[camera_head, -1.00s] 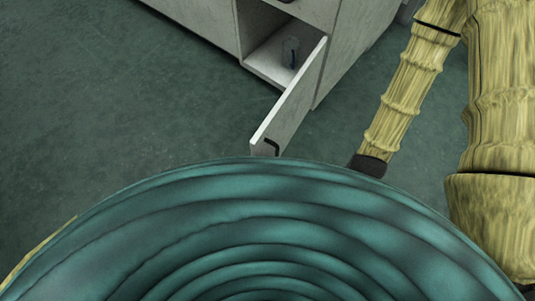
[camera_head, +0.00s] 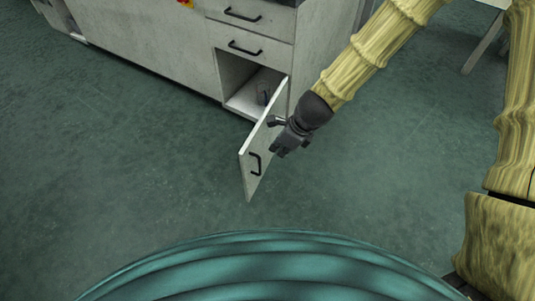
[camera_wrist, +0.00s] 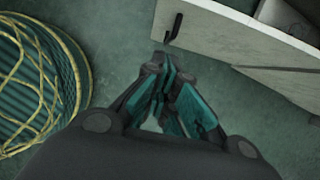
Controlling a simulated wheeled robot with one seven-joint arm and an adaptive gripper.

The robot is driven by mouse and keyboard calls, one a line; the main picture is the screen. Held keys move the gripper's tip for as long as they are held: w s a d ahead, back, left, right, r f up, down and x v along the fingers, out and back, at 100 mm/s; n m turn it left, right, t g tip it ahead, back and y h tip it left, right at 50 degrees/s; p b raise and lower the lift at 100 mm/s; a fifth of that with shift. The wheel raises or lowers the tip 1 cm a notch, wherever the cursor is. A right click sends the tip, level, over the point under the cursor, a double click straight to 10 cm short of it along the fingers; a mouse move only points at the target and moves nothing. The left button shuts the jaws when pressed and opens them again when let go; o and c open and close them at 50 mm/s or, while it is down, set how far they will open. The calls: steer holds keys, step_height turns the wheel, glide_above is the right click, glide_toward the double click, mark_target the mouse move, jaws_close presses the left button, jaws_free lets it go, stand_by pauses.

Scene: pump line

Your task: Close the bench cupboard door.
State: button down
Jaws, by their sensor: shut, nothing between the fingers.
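The bench cupboard door (camera_head: 264,146) stands wide open, swung out from the right side of its opening. Its outer face, with a black bar handle (camera_head: 255,163), faces my gripper's side. My gripper (camera_head: 279,149) is shut and empty beside that outer face, to the right of the handle. I cannot tell whether it touches the door. In the wrist view the door (camera_wrist: 232,40) lies above and right of my closed fingers (camera_wrist: 168,65), and its handle (camera_wrist: 174,27) is just beyond the fingertips. The cupboard's interior (camera_head: 238,75) is partly visible.
A grey object (camera_head: 263,93) stands inside the cupboard near the opening. Two drawers with black handles (camera_head: 246,47) sit above it. A table leg (camera_head: 482,45) shows at the upper right. The floor (camera_head: 120,180) left and in front of the door is clear.

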steer(key=w+a+f+b, duration=0.3)
steer(key=a+f, duration=0.4)
steer(key=f, duration=0.1)
steer(key=shift+w+f, duration=0.3)
steer(key=shift+a, duration=0.15)
stand_by(0.3)
